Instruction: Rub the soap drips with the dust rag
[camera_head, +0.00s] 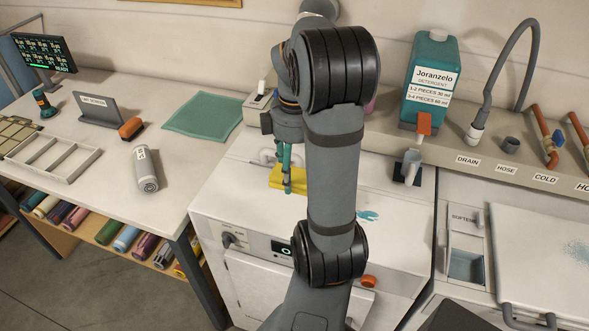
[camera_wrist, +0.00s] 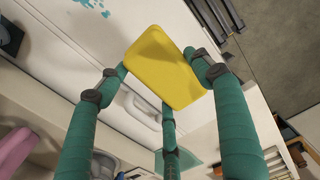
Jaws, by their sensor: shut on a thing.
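The dust rag is a yellow folded pad (camera_head: 278,183), held in my gripper (camera_head: 288,180) above the white machine's top (camera_head: 235,190). In the wrist view the rag (camera_wrist: 160,65) sits between the teal fingers of my gripper (camera_wrist: 165,80), which are shut on it. I cannot tell whether the rag touches the machine top. The soap drips (camera_head: 368,215) are teal spots on that top, to the right of the rag and partly behind my arm. They also show in the wrist view (camera_wrist: 92,6), at the upper left, apart from the rag.
A teal detergent jug (camera_head: 428,75) with an orange spout stands on the back ledge, with a grey cup (camera_head: 411,167) below it. A grey hose (camera_head: 495,75) rises right of it. A workbench (camera_head: 190,160) at left holds a green cloth (camera_head: 204,116) and a grey canister (camera_head: 146,170).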

